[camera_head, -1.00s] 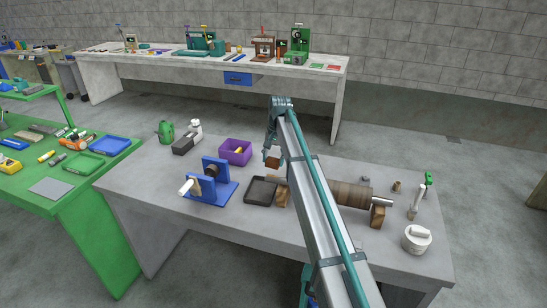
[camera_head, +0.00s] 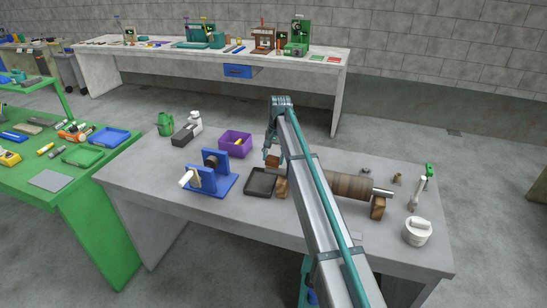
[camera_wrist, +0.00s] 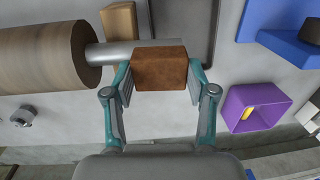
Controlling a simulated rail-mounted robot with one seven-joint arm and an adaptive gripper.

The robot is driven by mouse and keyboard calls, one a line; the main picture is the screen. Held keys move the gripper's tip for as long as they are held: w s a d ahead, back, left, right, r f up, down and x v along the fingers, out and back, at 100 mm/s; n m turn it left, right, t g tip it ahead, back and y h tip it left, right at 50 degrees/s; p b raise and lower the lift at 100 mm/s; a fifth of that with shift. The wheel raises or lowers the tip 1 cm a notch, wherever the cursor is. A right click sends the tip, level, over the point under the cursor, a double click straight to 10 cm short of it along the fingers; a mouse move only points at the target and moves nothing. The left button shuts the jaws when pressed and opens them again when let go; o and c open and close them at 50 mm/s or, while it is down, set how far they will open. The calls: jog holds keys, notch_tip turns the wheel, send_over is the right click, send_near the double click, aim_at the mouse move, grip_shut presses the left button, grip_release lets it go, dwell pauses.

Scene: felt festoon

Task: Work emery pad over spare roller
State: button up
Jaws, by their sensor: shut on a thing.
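The spare roller (camera_head: 352,186) is a brown cylinder with a metal shaft, lying across wooden blocks on the grey bench; my arm hides part of it. In the wrist view the roller (camera_wrist: 40,60) is at the left, its shaft (camera_wrist: 112,52) pointing right. My gripper (camera_wrist: 160,76) is shut on a rust-brown block, the emery pad (camera_wrist: 160,68). The pad overlaps the shaft's outer part in the wrist view; I cannot tell whether they touch. In the head view my gripper (camera_head: 270,155) and the pad (camera_head: 273,160) are beyond the black tray's right end.
A black tray (camera_head: 248,190), a blue stand (camera_head: 224,186) and a purple bin (camera_head: 248,148) are left of the roller. A wooden block (camera_wrist: 120,20) supports the shaft. A white lidded pot (camera_head: 417,233) stands at the right. The bench front left is clear.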

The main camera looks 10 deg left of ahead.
jog(key=shift+f, duration=0.7)
dwell(1.3)
jog(key=shift+w+d, duration=0.15)
jog(key=shift+w, duration=0.45)
jog(key=shift+s+a+p, duration=0.25)
jog(key=shift+s+p, duration=0.1)
jog(key=shift+s, duration=0.9)
jog(key=shift+w+d, duration=0.2)
jog(key=shift+w, duration=1)
jog(key=shift+s, duration=0.65)
jog(key=shift+a, duration=0.1)
